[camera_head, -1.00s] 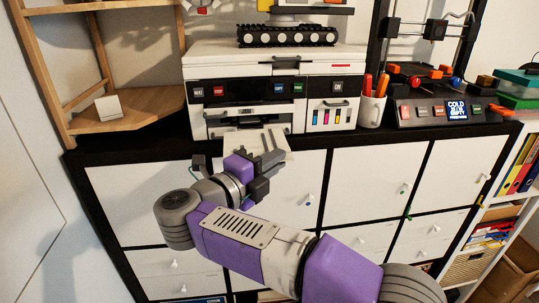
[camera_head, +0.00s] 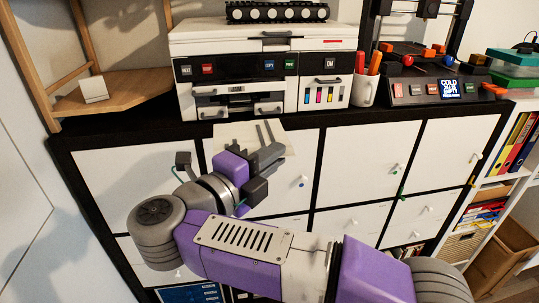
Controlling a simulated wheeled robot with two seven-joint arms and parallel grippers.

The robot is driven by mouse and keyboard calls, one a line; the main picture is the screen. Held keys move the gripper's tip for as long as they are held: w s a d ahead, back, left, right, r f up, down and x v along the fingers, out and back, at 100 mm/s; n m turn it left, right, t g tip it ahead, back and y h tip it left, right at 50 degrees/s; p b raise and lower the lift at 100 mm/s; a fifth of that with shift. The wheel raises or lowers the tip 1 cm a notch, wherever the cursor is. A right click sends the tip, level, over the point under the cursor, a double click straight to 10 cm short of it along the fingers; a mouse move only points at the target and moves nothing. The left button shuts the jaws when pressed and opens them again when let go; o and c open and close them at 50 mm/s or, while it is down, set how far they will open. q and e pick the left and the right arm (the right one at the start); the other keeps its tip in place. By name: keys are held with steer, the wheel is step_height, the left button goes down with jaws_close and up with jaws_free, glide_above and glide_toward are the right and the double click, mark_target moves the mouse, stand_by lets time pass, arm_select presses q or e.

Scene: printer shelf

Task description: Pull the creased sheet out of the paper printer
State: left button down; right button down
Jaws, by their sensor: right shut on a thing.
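The paper printer (camera_head: 285,45) is a white box with a black button strip, standing on the black-topped cabinet. Its lower front has a dark slot and a tray area (camera_head: 240,108). The pale sheet (camera_head: 232,133) shows in front of and below the printer, over the cabinet's front edge. Its far edge lies just below the printer front; I cannot tell whether it is fully clear. Creases are too small to make out. My right gripper (camera_head: 268,141) is shut on the sheet, its grey fingers over the sheet's right part. My left gripper is not in view.
A mug with orange pens (camera_head: 364,90) and a 3D printer (camera_head: 435,88) stand right of the printer. A wooden corner shelf (camera_head: 115,90) is at the left. White cabinet doors (camera_head: 360,165) lie behind my arm. A tracked model (camera_head: 277,12) sits on top.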

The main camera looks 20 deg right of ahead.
steer(key=shift+s+a+b, duration=0.2)
steer(key=shift+s+b, duration=0.25)
steer(key=shift+s, duration=0.45)
steer(key=s+a+b, duration=0.1)
steer(key=s+b, duration=0.6)
steer(key=b, duration=0.4)
steer(key=shift+s+a+b, duration=0.15)
steer(key=shift+a+b, duration=0.05)
steer(key=shift+b, duration=0.2)
stand_by(0.4)
stand_by(0.4)
